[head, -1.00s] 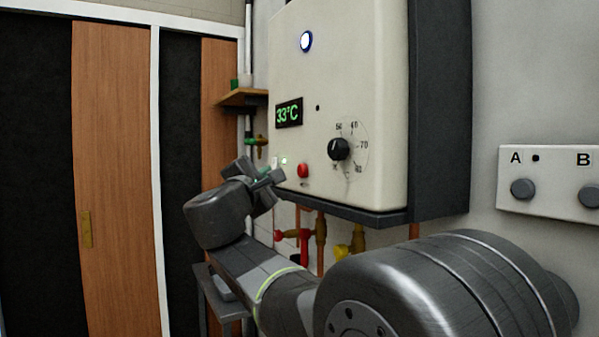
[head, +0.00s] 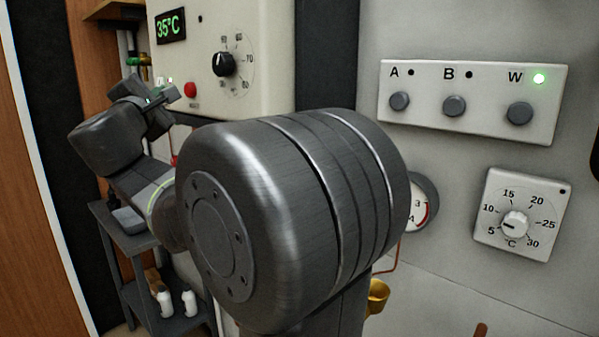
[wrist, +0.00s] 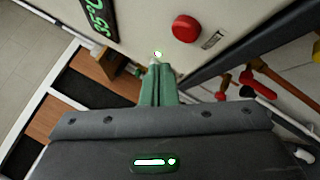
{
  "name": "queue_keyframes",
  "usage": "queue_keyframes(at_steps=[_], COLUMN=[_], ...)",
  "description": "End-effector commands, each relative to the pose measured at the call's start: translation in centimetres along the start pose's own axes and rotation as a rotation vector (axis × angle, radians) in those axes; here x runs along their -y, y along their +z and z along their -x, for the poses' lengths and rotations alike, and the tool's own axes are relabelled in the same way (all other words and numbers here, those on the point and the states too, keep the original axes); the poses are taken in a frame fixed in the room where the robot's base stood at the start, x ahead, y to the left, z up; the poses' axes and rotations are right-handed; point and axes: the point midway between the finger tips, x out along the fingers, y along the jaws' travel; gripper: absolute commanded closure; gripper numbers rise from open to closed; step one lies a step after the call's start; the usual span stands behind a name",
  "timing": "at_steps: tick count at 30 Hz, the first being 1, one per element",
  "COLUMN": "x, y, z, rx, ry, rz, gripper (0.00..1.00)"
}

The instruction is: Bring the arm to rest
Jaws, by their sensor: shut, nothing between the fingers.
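My gripper (head: 157,97) is at the left of the head view, in front of the lower left of the white boiler (head: 268,55). In the wrist view its green fingers (wrist: 161,85) are together with nothing between them. The fingertips are close to a small lit green lamp (wrist: 158,54) on the boiler front; I cannot tell whether they touch. The red button (wrist: 186,29) is just right of the fingertips in the wrist view and shows in the head view (head: 190,90). My arm is bent, and its large joint hides the middle of the head view.
The boiler display (head: 171,25) reads 35°C beside a black dial (head: 223,64). A panel (head: 470,100) has buttons A, B and W, with W's lamp lit green. A thermostat (head: 516,216) and a partly hidden gauge (head: 422,203) are below. A grey shelf trolley (head: 140,240) holds white bottles.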

Motion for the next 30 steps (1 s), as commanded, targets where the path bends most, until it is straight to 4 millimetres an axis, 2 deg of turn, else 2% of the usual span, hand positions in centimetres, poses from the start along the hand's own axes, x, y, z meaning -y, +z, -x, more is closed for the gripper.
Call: queue_keyframes(at_steps=[4,9,18,30], x=[-0.5,-1.5,-3.0,-3.1], y=[0.1,-1.5,-3.0,-3.2], z=[0.1,2.0,4.0,4.3], rx=[-0.002,-0.004,-0.002,0.0], ry=[0.0,0.003,0.001,-0.001], rz=[0.003,-0.001,0.0,0.001], gripper=[1.0,1.0,1.0,1.0])
